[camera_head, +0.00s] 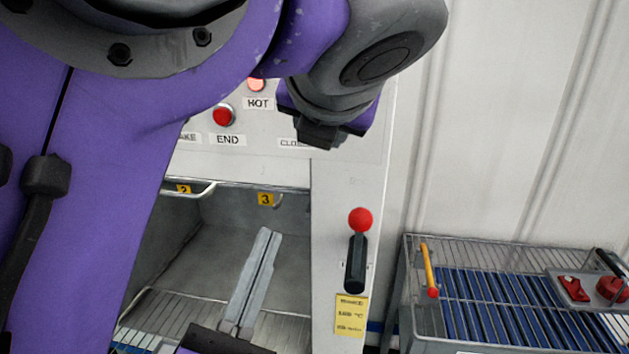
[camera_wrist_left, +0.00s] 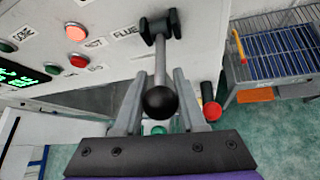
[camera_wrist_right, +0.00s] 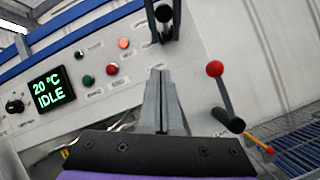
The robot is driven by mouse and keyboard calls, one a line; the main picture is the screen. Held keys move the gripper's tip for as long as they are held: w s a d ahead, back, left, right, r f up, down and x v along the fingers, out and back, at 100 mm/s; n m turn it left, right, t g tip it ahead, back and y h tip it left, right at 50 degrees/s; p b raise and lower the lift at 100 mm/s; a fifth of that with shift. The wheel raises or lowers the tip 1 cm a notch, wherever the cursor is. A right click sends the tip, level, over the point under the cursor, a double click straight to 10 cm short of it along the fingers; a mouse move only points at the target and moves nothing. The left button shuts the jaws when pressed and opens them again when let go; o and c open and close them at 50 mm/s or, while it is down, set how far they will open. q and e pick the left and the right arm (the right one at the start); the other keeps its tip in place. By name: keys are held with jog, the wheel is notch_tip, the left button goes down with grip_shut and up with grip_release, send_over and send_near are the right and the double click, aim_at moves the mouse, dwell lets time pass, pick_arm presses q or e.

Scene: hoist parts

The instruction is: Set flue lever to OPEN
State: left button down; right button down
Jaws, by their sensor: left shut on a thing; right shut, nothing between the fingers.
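The flue lever has a grey rod and a black ball knob (camera_wrist_left: 160,102) and pivots on a black mount beside the FLUE label (camera_wrist_left: 127,32). My left gripper (camera_wrist_left: 160,78) is shut on the flue lever, its fingers on either side of the rod and knob. In the head view my left arm covers the lever, and part of a CLOSE label shows below it. The knob also shows at the top of the right wrist view (camera_wrist_right: 164,13). My right gripper (camera_head: 269,234) is shut and empty, in front of the oven opening; its closed fingers also show in the right wrist view (camera_wrist_right: 160,74).
A red-ball lever (camera_head: 360,220) with a black handle is on the panel's right side, above a yellow note (camera_head: 351,314). A wire-rimmed cart (camera_head: 408,280) with blue slats and red parts stands at right. The display (camera_wrist_right: 50,90) reads 20 °C IDLE.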

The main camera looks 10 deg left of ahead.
jog(key=w+d+r, duration=0.3)
jog(key=w+r, duration=0.4)
jog(key=r, duration=0.1)
jog(key=shift+w, duration=0.15)
jog(key=shift+d+r+h, duration=0.2)
jog(key=shift+r+h, duration=0.1)
jog(key=shift+r, duration=0.5)
pick_arm(q)
jog(key=c, duration=0.8)
grip_release()
jog(key=shift+a, duration=0.1)
jog(key=o, duration=0.3)
pick_arm(e)
jog(key=shift+s+f, duration=0.1)
jog(key=shift+s, duration=0.1)
